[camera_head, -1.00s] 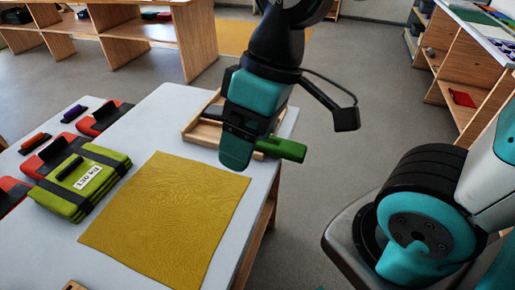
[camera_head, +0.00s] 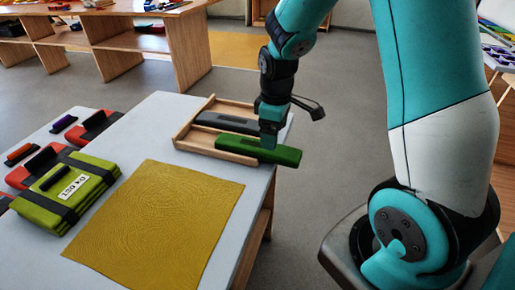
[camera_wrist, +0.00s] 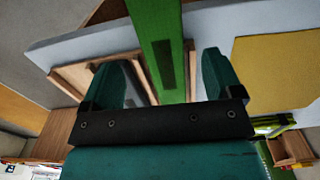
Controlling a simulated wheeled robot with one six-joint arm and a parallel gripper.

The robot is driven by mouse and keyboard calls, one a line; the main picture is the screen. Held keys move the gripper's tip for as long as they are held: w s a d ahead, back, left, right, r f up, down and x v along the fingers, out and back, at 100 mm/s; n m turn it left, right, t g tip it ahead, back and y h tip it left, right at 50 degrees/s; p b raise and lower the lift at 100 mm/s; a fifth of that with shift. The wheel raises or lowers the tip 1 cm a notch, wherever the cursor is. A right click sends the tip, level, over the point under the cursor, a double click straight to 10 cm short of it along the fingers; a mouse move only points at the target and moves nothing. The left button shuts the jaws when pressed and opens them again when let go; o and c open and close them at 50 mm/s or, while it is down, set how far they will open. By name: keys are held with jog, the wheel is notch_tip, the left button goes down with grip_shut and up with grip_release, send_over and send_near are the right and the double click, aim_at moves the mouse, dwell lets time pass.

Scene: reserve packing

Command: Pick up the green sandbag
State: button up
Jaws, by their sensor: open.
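A lime-green sandbag (camera_head: 88,180) with black straps, a top handle and a weight label lies on the left of the white table, beside the yellow mat. A darker green bar (camera_head: 258,151) lies along the front of a shallow wooden tray (camera_head: 183,139), its right end reaching the table's edge. My gripper (camera_head: 269,138) is at this bar, well to the right of the lime-green sandbag. In the wrist view the bar (camera_wrist: 158,32) runs between the two separated fingers of my gripper (camera_wrist: 165,72). I cannot tell whether either finger touches it.
A dark grey bar (camera_head: 226,122) lies in the tray behind the green bar. Several red packs with handles sit behind and left of the lime-green sandbag. The yellow mat (camera_head: 160,220) is bare. Wooden shelving (camera_head: 110,38) stands at the back, across open floor.

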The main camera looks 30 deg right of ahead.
aim_at(257, 149)
jog(key=f, duration=0.3)
jog(key=f+p, duration=0.1)
jog(key=f, duration=0.2)
jog(key=shift+w+a+f, duration=0.1)
jog(key=shift+a+f, duration=0.1)
jog(key=shift+c, duration=0.4)
jog(key=c, duration=1.1)
jog(key=shift+c, duration=0.2)
